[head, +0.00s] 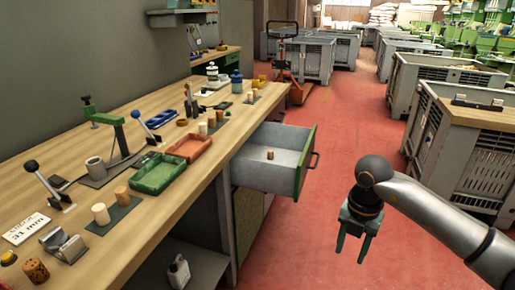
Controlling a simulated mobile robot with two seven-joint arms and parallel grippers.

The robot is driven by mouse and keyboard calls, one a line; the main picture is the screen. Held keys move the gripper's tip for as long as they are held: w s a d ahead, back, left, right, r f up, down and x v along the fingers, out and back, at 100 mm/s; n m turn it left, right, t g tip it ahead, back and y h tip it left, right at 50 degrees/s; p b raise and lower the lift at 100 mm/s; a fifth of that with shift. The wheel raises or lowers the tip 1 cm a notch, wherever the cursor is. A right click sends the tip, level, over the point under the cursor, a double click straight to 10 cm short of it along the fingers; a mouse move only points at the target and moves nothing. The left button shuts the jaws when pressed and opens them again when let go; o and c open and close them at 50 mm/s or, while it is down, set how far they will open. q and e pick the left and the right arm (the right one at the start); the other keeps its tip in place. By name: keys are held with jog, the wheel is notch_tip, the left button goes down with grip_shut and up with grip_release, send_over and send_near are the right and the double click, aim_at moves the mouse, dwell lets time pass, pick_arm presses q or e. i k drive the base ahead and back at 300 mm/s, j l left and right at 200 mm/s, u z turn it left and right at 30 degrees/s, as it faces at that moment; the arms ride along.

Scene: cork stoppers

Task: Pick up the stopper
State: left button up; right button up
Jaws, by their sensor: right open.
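Several cork stoppers are in view. A speckled brown stopper (35,270) stands at the bench's near left corner. A pale stopper (101,214) and a tan one (122,196) stand on a dark mat. A small brown stopper (270,155) stands inside the open grey drawer (262,178). More pale stoppers (203,128) stand farther along the bench. My right gripper (350,257) is open and empty, pointing down over the red floor, right of the drawer and apart from every stopper. My left gripper is out of view.
The wooden bench (150,232) carries a green tray (158,174), an orange tray (190,147), a green lever press (118,135) and a grey cup (96,168). Grey crates (463,150) stand at right. The red floor (345,120) between is mostly clear; a pallet truck (283,70) stands beyond.

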aim_at(270, 152)
jog(key=i+l+u, duration=0.5)
jog(key=i+l, duration=0.2)
jog(key=i+l+u, duration=0.35)
jog(key=i+l, duration=0.4)
jog(key=i, duration=0.15)
jog(key=i+l, duration=0.1)
jog(key=i, duration=0.2)
